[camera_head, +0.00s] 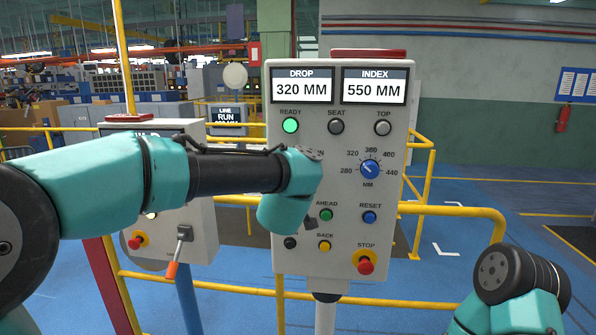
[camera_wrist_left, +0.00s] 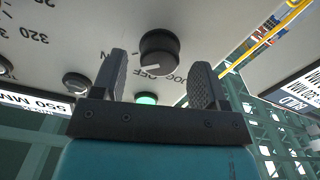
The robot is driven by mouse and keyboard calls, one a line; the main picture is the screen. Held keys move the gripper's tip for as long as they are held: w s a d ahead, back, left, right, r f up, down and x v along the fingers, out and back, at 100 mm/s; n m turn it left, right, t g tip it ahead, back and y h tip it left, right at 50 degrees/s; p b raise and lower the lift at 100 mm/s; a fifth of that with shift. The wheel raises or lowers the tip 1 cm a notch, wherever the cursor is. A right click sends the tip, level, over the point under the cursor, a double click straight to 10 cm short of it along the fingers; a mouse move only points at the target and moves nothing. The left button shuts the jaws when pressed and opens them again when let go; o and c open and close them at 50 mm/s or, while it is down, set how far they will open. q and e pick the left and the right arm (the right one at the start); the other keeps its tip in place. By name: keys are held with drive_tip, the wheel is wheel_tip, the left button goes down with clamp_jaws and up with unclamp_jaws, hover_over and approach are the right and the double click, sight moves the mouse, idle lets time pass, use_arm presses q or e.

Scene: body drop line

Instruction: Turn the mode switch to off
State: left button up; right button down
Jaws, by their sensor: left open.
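The mode switch (camera_wrist_left: 158,50) is a round black knob with a white pointer line, seen in the left wrist view on the grey panel face. Lettering that seems to read OFF and JOG lies below it in that picture; which label the pointer meets is hard to tell. My left gripper (camera_wrist_left: 159,62) is open, its two dark fingers apart on either side of the knob in the picture; I see no clear contact. In the head view my left arm (camera_head: 235,172) covers the switch and most of the gripper. My right gripper is out of view.
The control box (camera_head: 398,225) carries a blue dial (camera_head: 370,169), a green READY lamp (camera_head: 291,126), push buttons and a red STOP button (camera_head: 365,262) on yellow. A second grey box (camera_head: 203,235) stands left. Yellow rails (camera_head: 460,211) run behind.

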use_arm(q)
drive_tip(key=shift+w+d, duration=0.1)
drive_tip(key=shift+w, duration=0.75)
drive_tip(key=shift+c, duration=0.2)
drive_tip(key=c, duration=0.9)
